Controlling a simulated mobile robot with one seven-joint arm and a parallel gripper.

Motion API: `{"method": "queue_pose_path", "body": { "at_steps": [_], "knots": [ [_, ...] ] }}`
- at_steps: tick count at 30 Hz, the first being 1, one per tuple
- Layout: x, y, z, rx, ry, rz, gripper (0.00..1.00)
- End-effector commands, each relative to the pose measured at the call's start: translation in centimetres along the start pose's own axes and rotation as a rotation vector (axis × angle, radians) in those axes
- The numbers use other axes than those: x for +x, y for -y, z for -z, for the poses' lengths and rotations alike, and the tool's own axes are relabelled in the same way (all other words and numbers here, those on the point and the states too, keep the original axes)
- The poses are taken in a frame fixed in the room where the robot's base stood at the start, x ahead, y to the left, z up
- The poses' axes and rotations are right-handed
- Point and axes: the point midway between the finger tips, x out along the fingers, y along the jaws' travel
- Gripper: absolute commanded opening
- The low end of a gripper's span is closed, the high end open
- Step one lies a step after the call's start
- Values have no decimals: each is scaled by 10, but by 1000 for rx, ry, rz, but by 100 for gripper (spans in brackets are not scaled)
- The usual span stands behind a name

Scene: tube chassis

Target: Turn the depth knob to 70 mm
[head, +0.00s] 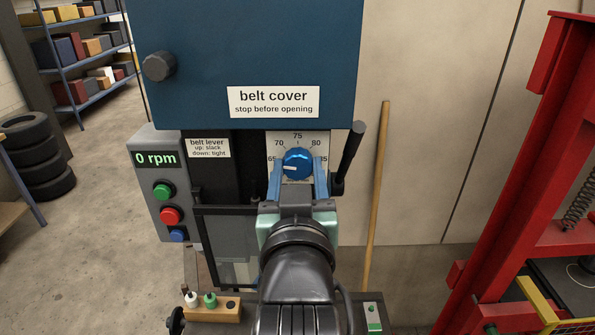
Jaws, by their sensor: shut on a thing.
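The depth knob (297,160) is a round blue knob on a white scale plate (298,139) on the drill press front. The scale reads 65, 70, 75, 80 and 85 from left over the top to right; the end numbers are partly covered. A white mark on the knob points left, close to the 65 and below the 70. My gripper (298,170) comes from below, with one blue finger on each side of the knob. It is shut on the knob.
A blue belt cover (250,55) overhangs just above. A black-handled lever (349,150) stands close at the right. The control box (168,185) reads 0 rpm, with green, red and blue buttons. A clear guard (238,235) hangs left of my gripper.

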Motion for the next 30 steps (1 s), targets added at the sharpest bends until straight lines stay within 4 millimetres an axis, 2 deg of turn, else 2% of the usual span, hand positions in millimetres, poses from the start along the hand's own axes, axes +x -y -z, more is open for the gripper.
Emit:
{"method": "queue_pose_path", "body": {
  "at_steps": [15,21,30],
  "knots": [
    [0,0,-1,449,2,1,0],
    [0,0,-1,560,3,0,0],
    [0,0,-1,636,3,0,0]
  ]
}}
